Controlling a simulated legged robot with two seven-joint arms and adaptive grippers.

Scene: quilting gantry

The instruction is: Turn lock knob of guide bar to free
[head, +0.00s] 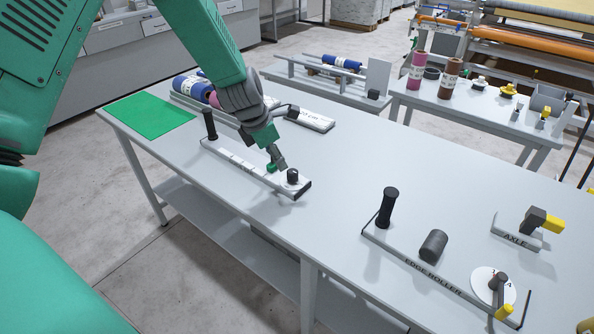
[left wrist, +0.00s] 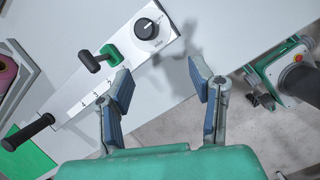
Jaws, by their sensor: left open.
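The guide bar (head: 240,168) is a long pale bar lying on the table, with a black upright handle (head: 210,124) at its far left end. Its lock knob (head: 293,175) is a round black knob at the near right end. In the left wrist view the lock knob (left wrist: 145,28) sits on a marked dial whose words are too small to read. A green block with a black T-shaped handle (left wrist: 95,60) is beside it on the bar. My left gripper (head: 280,161) is open and empty, above the bar close to the knob. My right gripper is not in view.
An edge roller (head: 433,277) with a black post and white dial lies at the right of the table. An axle piece (head: 518,238) lies behind it. A green mat (head: 150,113) and rolls (head: 193,87) are at the far left. The middle of the table is clear.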

